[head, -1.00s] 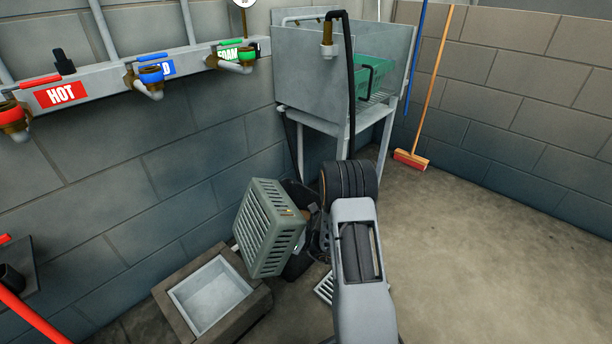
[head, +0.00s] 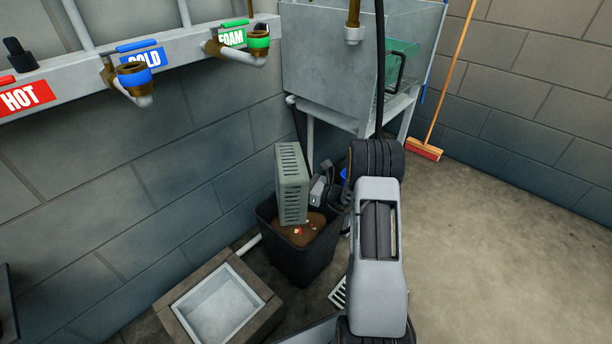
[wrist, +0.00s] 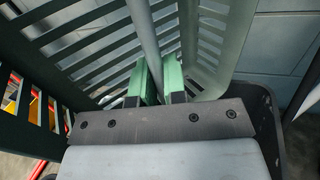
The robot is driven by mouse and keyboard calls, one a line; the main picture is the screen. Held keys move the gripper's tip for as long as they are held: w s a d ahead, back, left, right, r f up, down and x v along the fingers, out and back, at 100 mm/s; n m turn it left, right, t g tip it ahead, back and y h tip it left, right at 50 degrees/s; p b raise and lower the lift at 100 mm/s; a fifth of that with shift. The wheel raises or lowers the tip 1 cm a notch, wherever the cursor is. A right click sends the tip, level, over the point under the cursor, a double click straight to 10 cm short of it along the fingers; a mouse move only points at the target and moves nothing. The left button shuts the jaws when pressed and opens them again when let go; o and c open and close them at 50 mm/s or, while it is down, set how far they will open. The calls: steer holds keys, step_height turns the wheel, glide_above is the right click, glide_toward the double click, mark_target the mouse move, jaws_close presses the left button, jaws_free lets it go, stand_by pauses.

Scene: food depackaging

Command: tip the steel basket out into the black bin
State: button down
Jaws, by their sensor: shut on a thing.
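The steel basket (head: 292,184) is grey-green with slotted walls. It is turned up on its side above the black bin (head: 301,264), its base facing left in the head view. My gripper (head: 317,191) is at the basket's right side. In the wrist view, my gripper's green fingers (wrist: 158,82) are shut on a grey bar (wrist: 143,32) of the basket, with slotted walls around it. Brown matter with small pale and red bits (head: 303,233) lies in the bin. The inside of the basket is hidden in the head view.
A square floor basin (head: 254,321) stands left of the bin, by the wall. A steel sink (head: 325,75) with a green crate (head: 401,63) stands behind. A broom (head: 424,149) leans at the right. A floor grate (head: 338,293) lies right of the bin; the right floor is clear.

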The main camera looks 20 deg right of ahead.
steer(key=w+r+n+g+h+p, duration=0.1)
steer(key=n+g+h+p, duration=0.1)
steer(key=h+p, duration=0.2)
steer(key=w+d+r+n+g+h+p, duration=0.1)
steer(key=n+g+h+p, duration=0.1)
steer(key=h+p, duration=0.3)
steer(key=w+d+r+n+g+h+p, duration=0.1)
steer(key=g+h+p, duration=0.2)
steer(key=h+p, duration=0.2)
steer(key=shift+w+d+r+n+h, duration=0.1)
steer(key=shift+w+n+h, duration=0.05)
steer(key=shift+n+h, duration=0.25)
stand_by(0.9)
